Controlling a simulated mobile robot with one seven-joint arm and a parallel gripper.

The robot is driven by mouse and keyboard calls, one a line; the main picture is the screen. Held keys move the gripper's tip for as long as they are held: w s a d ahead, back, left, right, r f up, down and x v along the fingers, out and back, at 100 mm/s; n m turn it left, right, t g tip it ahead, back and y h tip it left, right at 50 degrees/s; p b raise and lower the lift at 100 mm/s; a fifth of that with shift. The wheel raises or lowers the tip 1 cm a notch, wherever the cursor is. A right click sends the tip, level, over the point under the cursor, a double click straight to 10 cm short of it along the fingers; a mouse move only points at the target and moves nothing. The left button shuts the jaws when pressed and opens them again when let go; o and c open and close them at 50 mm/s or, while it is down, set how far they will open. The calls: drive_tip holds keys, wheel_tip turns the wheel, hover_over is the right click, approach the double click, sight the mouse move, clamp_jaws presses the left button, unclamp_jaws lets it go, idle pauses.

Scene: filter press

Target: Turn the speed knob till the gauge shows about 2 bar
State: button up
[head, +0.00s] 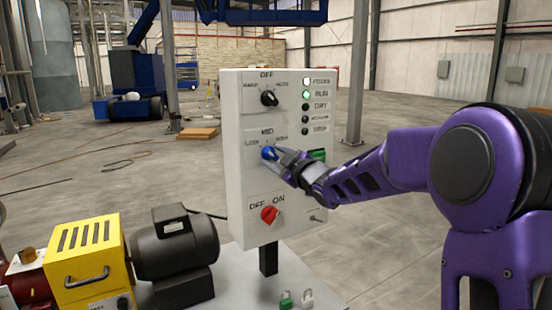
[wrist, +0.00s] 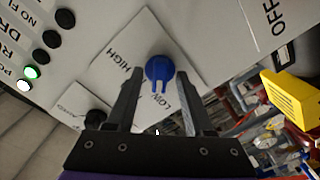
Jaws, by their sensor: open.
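The speed knob (head: 268,153) is blue and sits mid-panel on a plate marked LOW, MID and HIGH. It also shows in the wrist view (wrist: 158,67), where its pointer ridge faces the bottom of the picture, toward my gripper. My gripper (head: 277,159) is at the knob, with its jaws open. In the wrist view, its two dark fingers (wrist: 158,78) stand one on each side of the knob, with gaps visible between them and it. I cannot make out a gauge or a reading in either view.
The white control panel (head: 242,177) also carries a black selector (head: 268,98) above and a red OFF/ON switch (head: 270,214) below. The green RUN lamp (head: 306,95) is lit. A dark motor (head: 177,245) and yellow housing (head: 86,260) stand at lower left.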

clamp_jaws()
drive_tip(key=shift+m, duration=0.3)
drive_tip(key=m+p, duration=0.3)
drive_tip(key=m, duration=0.1)
drive_tip(key=shift+r, duration=0.1)
drive_tip(key=shift+m+p, duration=0.9)
drive_tip(key=shift+m, duration=1.2)
unclamp_jaws()
